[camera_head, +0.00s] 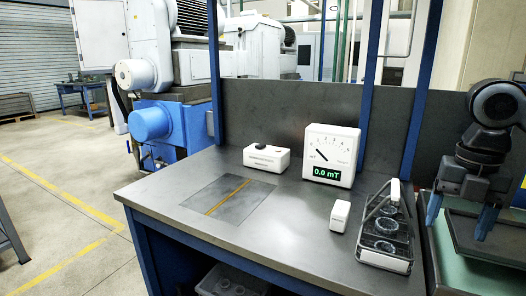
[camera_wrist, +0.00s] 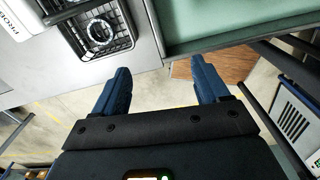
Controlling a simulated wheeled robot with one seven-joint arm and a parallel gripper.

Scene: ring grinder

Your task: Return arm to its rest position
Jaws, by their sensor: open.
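My gripper (camera_head: 458,214) is at the right of the head view, its two blue fingers apart and pointing down, with nothing between them. It is right of the dark basket (camera_head: 386,232), in front of or over the green-topped surface at the right; its exact height is unclear. In the wrist view the blue fingers (camera_wrist: 158,88) are spread, with floor and a brown patch showing between and beyond them. The basket, holding several ring-like parts, also shows in the wrist view (camera_wrist: 97,32) beyond the left finger.
A grey workbench (camera_head: 290,235) carries a meter reading 0.0 mT (camera_head: 331,156), a white box with a dark knob (camera_head: 266,157), a small white block (camera_head: 340,216) and a marked plate (camera_head: 228,198). A green tray surface (camera_wrist: 225,22) lies beyond my fingers. Blue posts rise from the bench.

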